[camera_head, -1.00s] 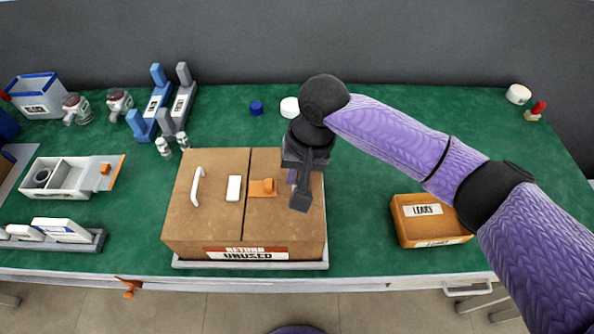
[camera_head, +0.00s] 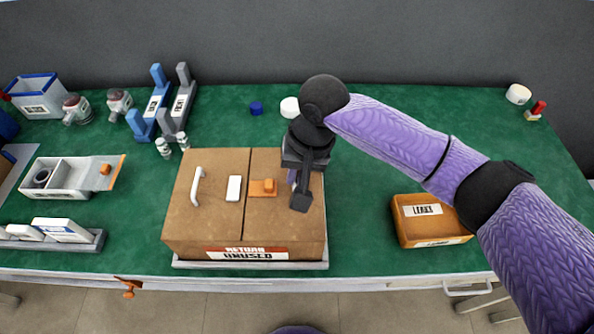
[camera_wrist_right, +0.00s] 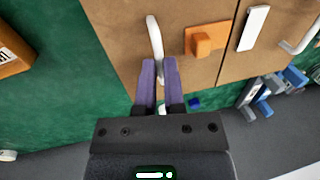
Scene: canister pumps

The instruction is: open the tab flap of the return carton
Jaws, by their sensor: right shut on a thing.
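The return carton (camera_head: 208,225) is a brown box with a red and white label on its front. Its two top flaps lie flat, meeting at a seam. The right flap, the tab flap (camera_head: 262,222), bears an orange tab (camera_head: 262,188) that reaches the seam beside a white block (camera_head: 234,188). My right gripper (camera_head: 298,192) is over this flap. In the right wrist view its purple fingers (camera_wrist_right: 159,75) are shut on a white handle (camera_wrist_right: 154,35), right beside the orange tab (camera_wrist_right: 207,40). The arm mostly hides this handle in the head view. My left gripper is out of view.
The other flap has a white handle (camera_head: 197,186). The carton sits on a pale base (camera_head: 250,265) at the table's front edge. An orange bin (camera_head: 430,220) labelled LEAKS stands at right. Blue and grey stands (camera_head: 160,105) are behind left. Green table is clear between carton and bin.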

